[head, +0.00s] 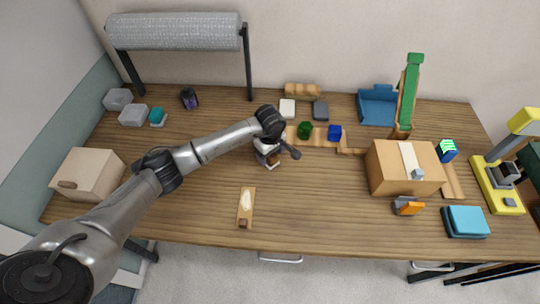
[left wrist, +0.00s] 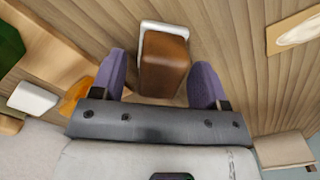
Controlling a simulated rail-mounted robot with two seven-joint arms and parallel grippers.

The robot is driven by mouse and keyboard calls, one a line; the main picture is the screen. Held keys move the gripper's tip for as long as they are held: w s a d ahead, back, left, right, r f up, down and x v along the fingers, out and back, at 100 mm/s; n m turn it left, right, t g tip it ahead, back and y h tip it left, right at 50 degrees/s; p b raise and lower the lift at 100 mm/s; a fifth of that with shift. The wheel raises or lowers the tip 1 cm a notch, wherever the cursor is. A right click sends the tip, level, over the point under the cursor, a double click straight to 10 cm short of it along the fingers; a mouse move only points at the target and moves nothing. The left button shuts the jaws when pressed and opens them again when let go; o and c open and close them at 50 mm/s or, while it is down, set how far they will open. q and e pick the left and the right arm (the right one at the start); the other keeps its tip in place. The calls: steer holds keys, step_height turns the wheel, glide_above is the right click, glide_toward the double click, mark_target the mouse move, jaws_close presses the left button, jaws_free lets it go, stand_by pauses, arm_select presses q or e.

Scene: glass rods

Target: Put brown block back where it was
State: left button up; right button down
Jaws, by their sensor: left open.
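In the left wrist view a brown block (left wrist: 165,65) with a pale, whitish edge stands on the wooden table between my two purple fingertips. My left gripper (left wrist: 163,82) is open around it, with a finger on each side; I cannot tell whether either finger touches it. In the head view my left gripper (head: 268,154) is low over the middle of the table and mostly hides the block. A light wooden board (head: 250,194) with a whitish oval lies toward the front edge, with a small dark brown piece (head: 242,223) at its near end.
A green cylinder (head: 305,129) and a blue cube (head: 335,132) stand beyond the gripper, by wooden strips. A cardboard box (head: 390,178) stands to the right and a beige box (head: 85,176) at the far left. The table around the board is clear.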

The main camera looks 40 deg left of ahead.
arm_select(q)
step_height(320, 180, up, 11)
steer(key=shift+f, duration=0.15)
stand_by(0.7)
